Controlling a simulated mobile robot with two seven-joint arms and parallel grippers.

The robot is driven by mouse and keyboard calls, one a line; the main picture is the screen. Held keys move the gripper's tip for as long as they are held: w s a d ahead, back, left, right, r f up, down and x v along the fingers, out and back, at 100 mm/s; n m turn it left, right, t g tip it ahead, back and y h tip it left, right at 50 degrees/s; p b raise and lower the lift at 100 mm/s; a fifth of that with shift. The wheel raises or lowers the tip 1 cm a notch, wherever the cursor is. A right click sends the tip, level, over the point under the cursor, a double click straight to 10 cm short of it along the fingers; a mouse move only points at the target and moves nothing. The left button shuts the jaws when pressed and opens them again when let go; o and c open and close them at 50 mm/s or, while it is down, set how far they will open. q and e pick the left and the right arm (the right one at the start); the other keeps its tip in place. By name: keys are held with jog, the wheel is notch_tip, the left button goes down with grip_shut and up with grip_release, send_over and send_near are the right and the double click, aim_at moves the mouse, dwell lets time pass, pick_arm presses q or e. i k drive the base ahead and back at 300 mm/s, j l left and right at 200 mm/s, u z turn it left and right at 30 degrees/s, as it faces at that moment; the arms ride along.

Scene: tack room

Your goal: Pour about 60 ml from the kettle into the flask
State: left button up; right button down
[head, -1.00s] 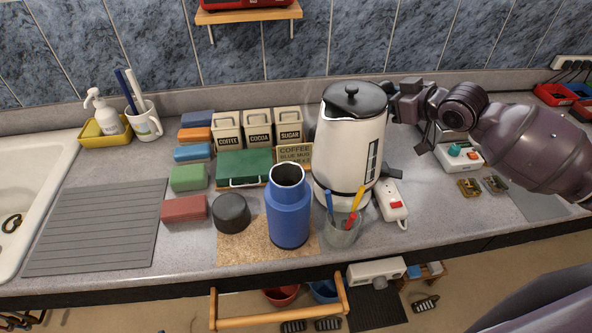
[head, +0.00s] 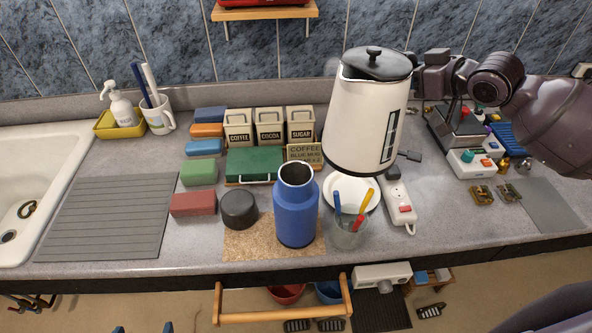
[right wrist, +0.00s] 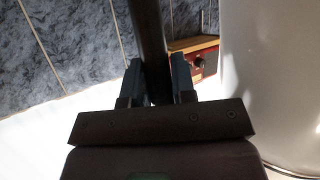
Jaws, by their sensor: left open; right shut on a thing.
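The white kettle (head: 362,120) with a black lid is held in the air above its round white base (head: 327,188), nearly upright. My right gripper (right wrist: 157,82) is shut on the kettle's dark handle (right wrist: 149,30); in the head view the kettle partly hides this grip. The blue flask (head: 296,212) stands upright and uncapped on a cork mat (head: 258,240), in front and left of the kettle. The inside of both vessels' contents cannot be seen. My left gripper (head: 143,329) shows only its blue fingertips, apart and empty, at the bottom edge.
A glass with coloured sticks (head: 347,232) stands right of the flask, below the kettle. A black round cap (head: 239,209) is left of the flask. A power strip (head: 398,200) lies to the right. Canisters (head: 269,127) and a green box (head: 254,163) stand behind.

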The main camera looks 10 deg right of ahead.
aim_at(295, 204)
jog(key=k+l, duration=0.7)
jog(key=k, duration=0.2)
